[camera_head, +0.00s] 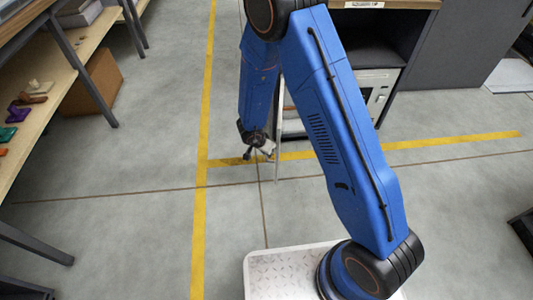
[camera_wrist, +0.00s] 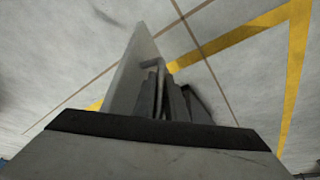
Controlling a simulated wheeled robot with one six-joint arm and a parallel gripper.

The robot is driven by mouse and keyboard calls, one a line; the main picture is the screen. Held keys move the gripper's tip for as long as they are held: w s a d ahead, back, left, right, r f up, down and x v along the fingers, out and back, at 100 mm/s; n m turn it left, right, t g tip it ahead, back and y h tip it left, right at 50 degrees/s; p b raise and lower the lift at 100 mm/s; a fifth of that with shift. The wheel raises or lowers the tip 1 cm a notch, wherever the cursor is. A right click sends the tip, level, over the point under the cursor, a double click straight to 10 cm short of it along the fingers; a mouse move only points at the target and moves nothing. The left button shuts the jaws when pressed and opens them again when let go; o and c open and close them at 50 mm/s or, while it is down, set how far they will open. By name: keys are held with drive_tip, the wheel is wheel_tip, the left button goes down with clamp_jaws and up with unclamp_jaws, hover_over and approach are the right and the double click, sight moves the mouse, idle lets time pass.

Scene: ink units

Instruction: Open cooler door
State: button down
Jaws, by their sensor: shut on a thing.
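The cooler is a pale box under a dark shelf unit, partly hidden behind my blue arm; its side with small dark details (camera_head: 377,88) shows right of the arm. Its door (camera_head: 278,130) is a thin pale panel seen nearly edge-on, standing out from the cooler, so it is open. In the wrist view the door (camera_wrist: 133,68) rises as a pale slab beside the fingers. My gripper (camera_head: 264,152) is at the door's left face, low near the floor. Its fingers (camera_wrist: 168,102) are shut on the grey door handle (camera_wrist: 152,64). The hinge and the cooler's inside are mostly hidden.
A wooden shelf (camera_head: 45,95) with small coloured items stands at the left, with a cardboard box (camera_head: 98,82) beneath. A dark cabinet (camera_head: 460,45) stands at the right. The grey floor with yellow lines (camera_head: 203,130) is clear around the door.

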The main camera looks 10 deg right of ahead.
drive_tip(key=c, duration=1.8)
unclamp_jaws()
drive_tip(key=v, duration=1.7)
drive_tip(key=shift+r, duration=0.25)
